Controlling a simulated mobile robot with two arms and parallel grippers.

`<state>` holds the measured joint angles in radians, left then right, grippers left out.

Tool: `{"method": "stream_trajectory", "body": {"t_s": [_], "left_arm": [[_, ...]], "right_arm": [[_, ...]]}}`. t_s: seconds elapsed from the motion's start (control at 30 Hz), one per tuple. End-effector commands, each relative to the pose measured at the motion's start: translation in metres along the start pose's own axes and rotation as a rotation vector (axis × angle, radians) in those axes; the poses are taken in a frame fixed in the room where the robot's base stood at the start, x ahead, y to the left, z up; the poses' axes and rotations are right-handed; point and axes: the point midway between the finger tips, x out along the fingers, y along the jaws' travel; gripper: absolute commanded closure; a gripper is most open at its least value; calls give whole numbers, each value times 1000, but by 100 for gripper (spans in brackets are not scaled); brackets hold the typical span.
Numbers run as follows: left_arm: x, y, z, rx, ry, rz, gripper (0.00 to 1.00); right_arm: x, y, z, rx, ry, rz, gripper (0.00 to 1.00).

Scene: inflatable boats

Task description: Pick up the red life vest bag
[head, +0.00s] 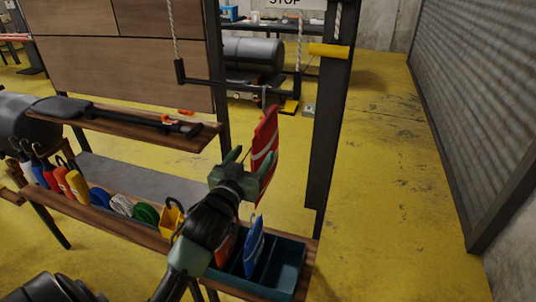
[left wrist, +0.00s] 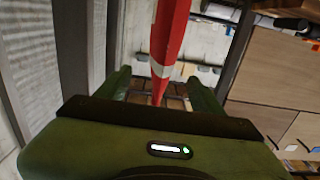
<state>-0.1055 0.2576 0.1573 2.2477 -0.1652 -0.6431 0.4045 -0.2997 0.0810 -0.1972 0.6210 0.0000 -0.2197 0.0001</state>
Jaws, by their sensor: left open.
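The red life vest bag (head: 264,143) with a white stripe hangs below a dark bar on the rack in the head view. My left gripper (head: 238,164) is open just in front of it, on its left side. In the left wrist view, the red bag (left wrist: 170,40) hangs upright, with its lower end between the two open green fingers of the gripper (left wrist: 160,80). I cannot tell whether either finger touches it. My right gripper is not in view.
A dark rack post (head: 328,130) stands just right of the bag. Below is a wooden shelf (head: 130,222) with several colourful bags and coiled ropes, and a teal divided bin (head: 290,265). A dark paddle lies on the upper shelf (head: 125,124). The yellow floor (head: 400,200) at right is clear.

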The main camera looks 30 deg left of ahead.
Motion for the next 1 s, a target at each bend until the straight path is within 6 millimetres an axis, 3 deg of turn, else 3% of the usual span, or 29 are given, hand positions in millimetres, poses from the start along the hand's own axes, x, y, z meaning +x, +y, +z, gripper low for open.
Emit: {"method": "stream_trajectory", "body": {"t_s": [0.4, 0.73, 1.0], "left_arm": [[56, -2, 2, 1, -1, 0, 33], [65, -1, 4, 1, -1, 1, 33], [65, -1, 4, 1, -2, 1, 100]], "right_arm": [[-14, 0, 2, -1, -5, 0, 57], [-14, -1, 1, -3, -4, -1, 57], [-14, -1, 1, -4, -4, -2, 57]]}}
